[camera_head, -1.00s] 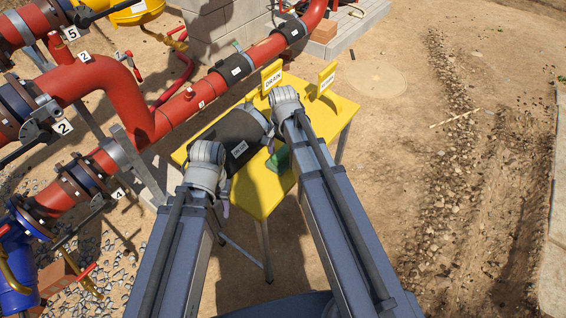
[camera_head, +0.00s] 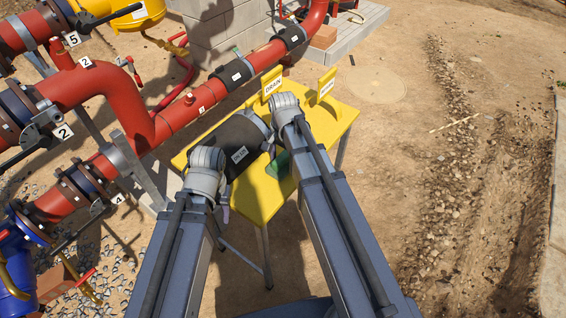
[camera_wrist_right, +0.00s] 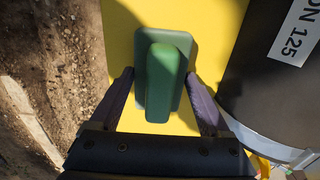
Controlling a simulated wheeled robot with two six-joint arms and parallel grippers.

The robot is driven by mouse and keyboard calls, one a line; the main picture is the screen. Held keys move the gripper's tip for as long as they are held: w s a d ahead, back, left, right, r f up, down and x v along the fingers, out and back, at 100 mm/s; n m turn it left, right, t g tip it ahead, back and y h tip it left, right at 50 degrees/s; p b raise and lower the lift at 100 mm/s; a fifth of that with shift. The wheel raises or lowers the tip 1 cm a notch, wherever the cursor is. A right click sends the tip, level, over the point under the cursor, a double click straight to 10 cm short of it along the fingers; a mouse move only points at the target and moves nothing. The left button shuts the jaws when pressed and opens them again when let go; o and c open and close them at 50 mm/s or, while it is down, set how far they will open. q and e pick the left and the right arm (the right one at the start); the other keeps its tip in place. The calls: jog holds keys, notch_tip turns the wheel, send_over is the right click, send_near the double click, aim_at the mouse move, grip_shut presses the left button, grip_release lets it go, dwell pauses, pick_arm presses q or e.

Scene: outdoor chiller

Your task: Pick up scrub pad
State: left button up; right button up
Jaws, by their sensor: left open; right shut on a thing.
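The green scrub pad (camera_wrist_right: 166,85) has a flat base and a raised grip block; it is over the yellow table (camera_wrist_right: 120,15) in the right wrist view. My right gripper (camera_wrist_right: 163,80) has one finger on each side of it and is shut on it. In the head view the scrub pad (camera_head: 279,166) is partly hidden by my right arm. I cannot tell whether the pad still touches the table. My left gripper (camera_head: 224,208) is open at the table's left edge, its fingers mostly hidden by its wrist.
A dark labelled cylinder (camera_head: 240,148) lies on the table between my wrists, close beside the right gripper. Yellow signs (camera_head: 271,82) stand at the table's back edge. Red pipes (camera_head: 130,110) with valves run along the left. Open dirt ground lies right.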

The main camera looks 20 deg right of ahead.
aim_at(283, 156)
notch_tip(283, 156, up, 10)
jog(key=p, duration=1)
jog(key=o, duration=0.9)
jog(key=c, duration=0.7)
